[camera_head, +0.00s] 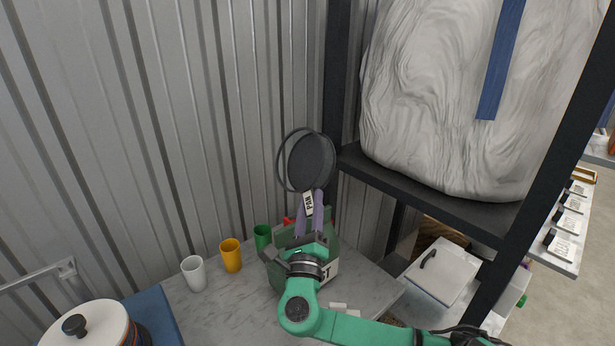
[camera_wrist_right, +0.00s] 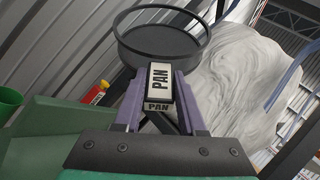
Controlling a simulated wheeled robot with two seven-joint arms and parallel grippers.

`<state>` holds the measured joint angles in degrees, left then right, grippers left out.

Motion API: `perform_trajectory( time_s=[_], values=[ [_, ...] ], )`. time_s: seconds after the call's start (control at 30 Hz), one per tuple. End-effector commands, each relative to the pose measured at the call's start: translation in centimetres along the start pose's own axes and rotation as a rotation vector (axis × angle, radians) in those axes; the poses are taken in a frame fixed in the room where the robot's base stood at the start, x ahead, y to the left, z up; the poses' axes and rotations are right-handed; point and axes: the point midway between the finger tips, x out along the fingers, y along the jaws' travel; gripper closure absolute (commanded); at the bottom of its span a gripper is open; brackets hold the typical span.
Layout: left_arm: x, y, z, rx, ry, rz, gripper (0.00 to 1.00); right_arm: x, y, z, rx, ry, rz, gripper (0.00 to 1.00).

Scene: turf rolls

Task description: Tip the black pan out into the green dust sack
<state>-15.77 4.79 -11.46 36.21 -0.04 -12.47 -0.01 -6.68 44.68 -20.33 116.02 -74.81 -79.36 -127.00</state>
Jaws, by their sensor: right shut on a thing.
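The black pan (camera_head: 313,162) is held up with its round body tilted steeply, almost on edge. A thin dark ring shows at its left, perhaps its rim. My right gripper (camera_head: 308,208) is shut on its handle, which has a white PAN label; the pan also shows in the right wrist view (camera_wrist_right: 160,42). The green dust sack (camera_head: 281,277) stands on the worktop below the pan, partly hidden by my right gripper and arm. Only a T of its label shows. Green sides, probably the sack's, show in the right wrist view (camera_wrist_right: 55,122). My left gripper is out of view.
White (camera_head: 194,273), yellow (camera_head: 231,255) and green (camera_head: 262,237) cups stand left of the sack on the grey worktop (camera_head: 225,315). A lidded pot (camera_head: 88,325) is at the lower left. A black rack (camera_head: 430,188) bearing a big pale bundle (camera_head: 440,110) rises close at right.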

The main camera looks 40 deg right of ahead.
Motion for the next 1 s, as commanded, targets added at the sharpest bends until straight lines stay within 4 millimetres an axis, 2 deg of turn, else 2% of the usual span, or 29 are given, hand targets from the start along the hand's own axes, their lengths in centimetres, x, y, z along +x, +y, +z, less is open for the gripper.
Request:
perform_trajectory(
  time_s=[0.2, 0.3, 0.47, 0.7, 0.83, 1.0],
  values=[
    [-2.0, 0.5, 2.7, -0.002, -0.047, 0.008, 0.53, 0.2, -0.9, 1.0, 0.079, 0.078, 0.029, 1.0],
    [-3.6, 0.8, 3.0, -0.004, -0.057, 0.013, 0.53, 0.6, -1.6, 2.0, 0.158, 0.16, 0.06, 1.0],
    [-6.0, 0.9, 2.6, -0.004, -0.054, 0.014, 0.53, 1.1, -2.6, 3.4, 0.304, 0.319, 0.121, 1.0],
    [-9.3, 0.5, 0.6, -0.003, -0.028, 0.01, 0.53, 1.9, -4.2, 5.6, 0.552, 0.584, 0.224, 1.0],
    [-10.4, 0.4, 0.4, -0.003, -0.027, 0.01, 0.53, 2.1, -4.6, 6.3, 0.649, 0.693, 0.266, 1.0],
    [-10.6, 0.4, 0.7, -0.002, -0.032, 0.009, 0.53, 2.1, -4.6, 6.4, 0.693, 0.746, 0.288, 1.0]
  ],
)
